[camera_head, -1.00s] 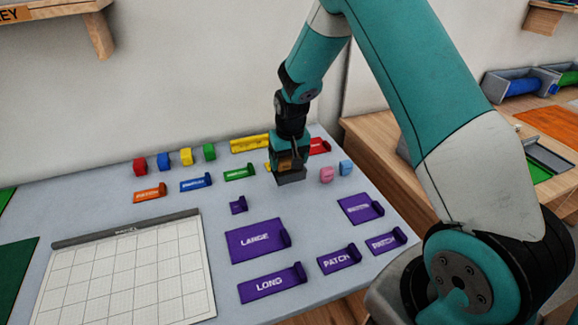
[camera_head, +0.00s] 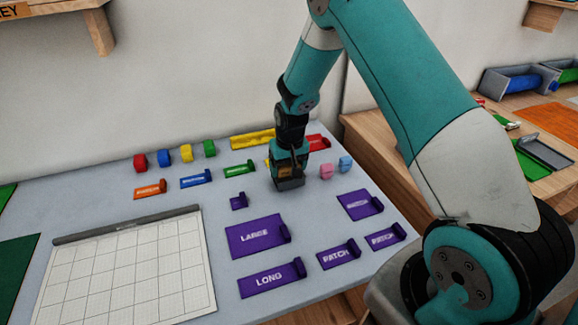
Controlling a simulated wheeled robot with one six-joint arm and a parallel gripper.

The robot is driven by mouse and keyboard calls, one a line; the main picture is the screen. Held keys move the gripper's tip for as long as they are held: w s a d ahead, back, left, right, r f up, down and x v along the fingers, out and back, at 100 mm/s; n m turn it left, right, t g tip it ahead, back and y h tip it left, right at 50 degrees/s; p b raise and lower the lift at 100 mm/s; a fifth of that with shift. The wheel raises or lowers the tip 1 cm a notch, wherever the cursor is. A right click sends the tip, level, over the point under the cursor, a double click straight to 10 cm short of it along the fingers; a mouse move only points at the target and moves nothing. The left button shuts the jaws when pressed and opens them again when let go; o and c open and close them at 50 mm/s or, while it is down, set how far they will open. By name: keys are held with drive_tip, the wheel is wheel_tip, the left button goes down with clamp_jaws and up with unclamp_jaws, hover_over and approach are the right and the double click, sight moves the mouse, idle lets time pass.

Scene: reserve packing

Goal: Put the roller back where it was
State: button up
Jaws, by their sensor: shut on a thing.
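My gripper (camera_head: 289,180) is low over the grey-blue table, right of the green holder and left of the pink block. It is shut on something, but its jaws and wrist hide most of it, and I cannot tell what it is. A brownish patch and a dark grey block show at its lower end. A blue roller (camera_head: 522,86) lies in a grey tray at the far right, and a green roller (camera_head: 568,75) lies in a tray beside it. I cannot tell whether either is the task's roller.
Close around my gripper are a pink block (camera_head: 326,172), a light blue block (camera_head: 345,164), a red holder (camera_head: 318,142) and a yellow holder (camera_head: 252,140). Purple labelled holders (camera_head: 256,237) stand in front. A white grid board (camera_head: 130,270) lies left.

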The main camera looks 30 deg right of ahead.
sight(290, 166)
drive_tip(key=o, duration=0.9)
drive_tip(key=shift+s+f, duration=0.3)
drive_tip(key=shift+f, duration=0.2)
drive_tip(key=shift+c, duration=0.2)
drive_tip(key=shift+o, duration=0.5)
drive_tip(key=shift+w+r+p, duration=0.15)
drive_tip(key=shift+r+p, duration=0.3)
drive_tip(key=shift+r, duration=0.3)
wheel_tip(290, 166, up, 11)
drive_tip(key=s+b, duration=0.1)
drive_tip(key=b, duration=0.2)
drive_tip(key=s+a+r+n+y, duration=0.1)
drive_tip(key=s+a+r+n, duration=0.1)
drive_tip(key=s+a+r, duration=0.4)
drive_tip(key=s+a+r+n+y, duration=0.1)
drive_tip(key=s+a+r+n, duration=0.1)
drive_tip(key=s+a, duration=0.2)
drive_tip(key=s+a+r+n+g+y, duration=0.1)
drive_tip(key=s+a, duration=0.3)
drive_tip(key=s, duration=0.7)
drive_tip(key=s+a+r+n+y, duration=0.1)
drive_tip(key=s+a+r+n, duration=0.2)
drive_tip(key=s, duration=0.5)
drive_tip(key=shift+s+a+r+n+g+y, duration=0.15)
drive_tip(key=shift+a+r+n+g+y, duration=0.15)
drive_tip(key=shift+a+n, duration=0.5)
drive_tip(key=shift+a, duration=0.15)
